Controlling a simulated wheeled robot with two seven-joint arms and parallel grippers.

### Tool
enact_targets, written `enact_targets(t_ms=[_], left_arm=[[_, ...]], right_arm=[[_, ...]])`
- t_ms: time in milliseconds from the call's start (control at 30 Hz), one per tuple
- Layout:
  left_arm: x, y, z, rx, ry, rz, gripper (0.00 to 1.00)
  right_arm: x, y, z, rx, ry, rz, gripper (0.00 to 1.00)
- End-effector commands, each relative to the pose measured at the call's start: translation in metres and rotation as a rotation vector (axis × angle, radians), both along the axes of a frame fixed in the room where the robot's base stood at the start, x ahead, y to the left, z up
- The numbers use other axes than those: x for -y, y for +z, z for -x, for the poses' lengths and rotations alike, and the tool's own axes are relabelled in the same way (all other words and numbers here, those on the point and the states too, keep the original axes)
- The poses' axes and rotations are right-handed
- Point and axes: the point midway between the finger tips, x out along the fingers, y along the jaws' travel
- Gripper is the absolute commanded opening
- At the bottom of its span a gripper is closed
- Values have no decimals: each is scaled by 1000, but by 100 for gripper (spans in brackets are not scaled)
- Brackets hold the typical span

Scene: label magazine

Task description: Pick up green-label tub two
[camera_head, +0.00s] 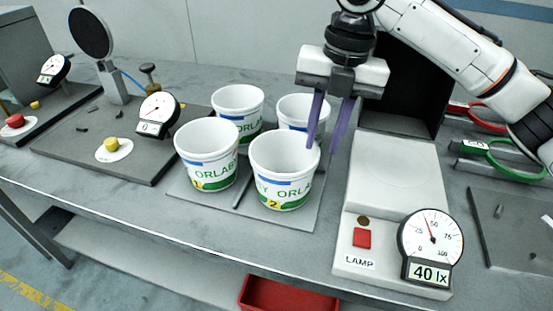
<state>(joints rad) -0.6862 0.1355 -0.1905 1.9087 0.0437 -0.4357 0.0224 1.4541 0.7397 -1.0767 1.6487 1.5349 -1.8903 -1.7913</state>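Green-label tub two (284,172) is a white, open-topped tub with a green label and a yellow "2". It stands upright at the front right of a group of tubs on a grey tray (318,193). My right gripper (323,149) has two purple fingers pointing down, spread apart with nothing between them. My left gripper is out of view.
Tub one (207,156) stands close on the left, with two more tubs (238,108) (293,110) behind. A lamp box with a gauge (430,245) is at the right. Green-handled (495,150) and red-handled tools lie beyond it. A gauge stand (157,113) is at the left.

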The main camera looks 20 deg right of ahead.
Motion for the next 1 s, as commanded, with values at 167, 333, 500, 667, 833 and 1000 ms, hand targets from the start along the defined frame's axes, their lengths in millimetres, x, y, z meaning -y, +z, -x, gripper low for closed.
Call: enact_targets(t_ms=[167, 333, 500, 667, 833, 1000], left_arm=[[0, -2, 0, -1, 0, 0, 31], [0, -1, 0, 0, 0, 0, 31], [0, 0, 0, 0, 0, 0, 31], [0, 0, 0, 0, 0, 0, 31], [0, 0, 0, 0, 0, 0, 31], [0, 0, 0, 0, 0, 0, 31]], right_arm=[[-2, -29, 0, -3, -2, 2, 24], [-4, -41, -1, -2, -1, 1, 24], [-11, -63, 2, -4, 1, 1, 24], [-14, -84, 2, -3, 0, 1, 24], [-15, -91, 1, -1, 0, 0, 24], [-14, -91, 1, -1, 0, 0, 21]])
